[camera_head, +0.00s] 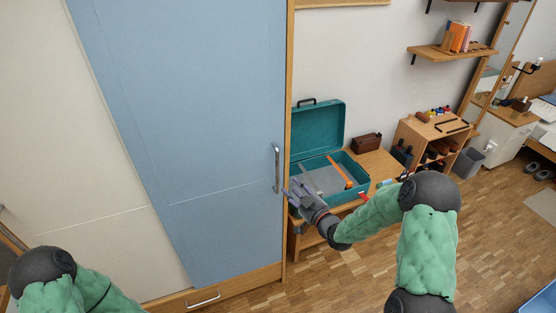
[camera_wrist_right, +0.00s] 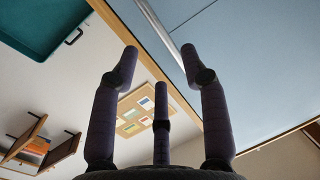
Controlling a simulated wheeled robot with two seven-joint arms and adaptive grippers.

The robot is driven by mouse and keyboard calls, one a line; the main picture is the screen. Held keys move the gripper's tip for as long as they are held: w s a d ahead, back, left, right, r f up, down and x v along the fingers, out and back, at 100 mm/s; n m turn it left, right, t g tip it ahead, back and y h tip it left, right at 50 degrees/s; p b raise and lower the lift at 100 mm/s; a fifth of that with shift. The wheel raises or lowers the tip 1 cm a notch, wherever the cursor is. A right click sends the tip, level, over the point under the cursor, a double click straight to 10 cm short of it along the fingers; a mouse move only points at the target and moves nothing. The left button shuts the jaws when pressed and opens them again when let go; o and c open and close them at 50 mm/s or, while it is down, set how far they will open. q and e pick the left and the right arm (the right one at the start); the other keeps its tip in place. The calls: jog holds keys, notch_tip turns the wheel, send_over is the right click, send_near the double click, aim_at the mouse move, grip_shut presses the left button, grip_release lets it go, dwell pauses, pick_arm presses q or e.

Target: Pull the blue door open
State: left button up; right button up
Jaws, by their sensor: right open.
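The blue door (camera_head: 190,120) of a tall wooden cabinet fills the left middle of the head view and looks closed. Its upright metal handle (camera_head: 276,167) sits near the door's right edge. My right gripper (camera_head: 291,192) is just right of and below the handle, open and empty. In the right wrist view the open fingers (camera_wrist_right: 158,50) point toward the blue door (camera_wrist_right: 245,50), with the metal handle (camera_wrist_right: 165,35) lying between and beyond the fingertips. I cannot tell whether any finger touches the handle. My left arm shows at the lower left, but its gripper is out of view.
A white panel (camera_head: 90,150) adjoins the blue door on the left, and a drawer with a handle (camera_head: 204,299) is below. An open teal toolbox (camera_head: 318,130) stands on a wooden bench right of the cabinet. Bare parquet floor (camera_head: 330,285) lies in front.

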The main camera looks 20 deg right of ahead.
jog(key=r+x, duration=0.2)
jog(key=x, duration=0.8)
jog(key=shift+w+r+t, duration=0.2)
jog(key=shift+w+t, duration=0.1)
jog(key=shift+w, duration=0.2)
jog(key=shift+d, duration=0.1)
grip_shut()
